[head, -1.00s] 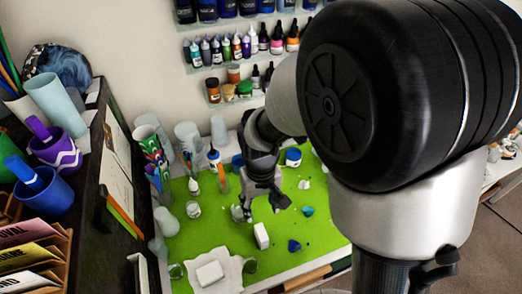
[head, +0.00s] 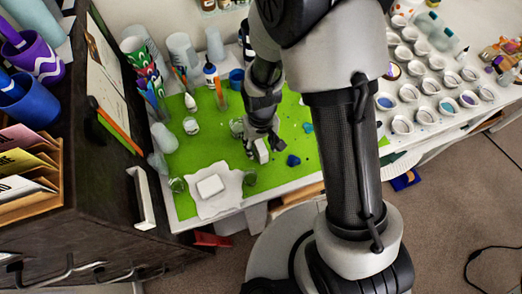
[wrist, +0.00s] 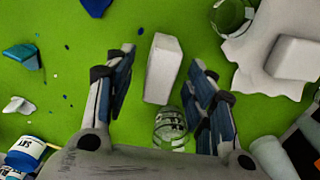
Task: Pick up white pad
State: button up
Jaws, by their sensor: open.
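A white pad (wrist: 163,68), a plain rectangular block, sits on the green mat. In the wrist view it shows between and just ahead of my gripper's (wrist: 162,72) two spread fingers, with no clear contact. In the head view the pad (head: 262,151) is directly below my gripper (head: 260,139), whose fingers partly cover it. My gripper is open and empty. A second white block (wrist: 297,60) with rounded edges lies on a white sheet (wrist: 262,78) to the right; in the head view this block (head: 210,186) is at the mat's front left.
A clear glass jar (wrist: 170,128) stands close to the right finger, and another glass (wrist: 231,16) is by the sheet. Blue bits (wrist: 22,56) lie to the left on the green mat (head: 210,150). Bottles and cups crowd the mat's back left.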

aim_at(261, 146)
jog(key=shift+s+f, duration=0.1)
jog(key=shift+f, duration=1.45)
jog(key=shift+c, duration=0.2)
jog(key=c, duration=0.8)
jog(key=shift+c, duration=0.2)
notch_tip(261, 146, up, 20)
jog(key=p, duration=0.4)
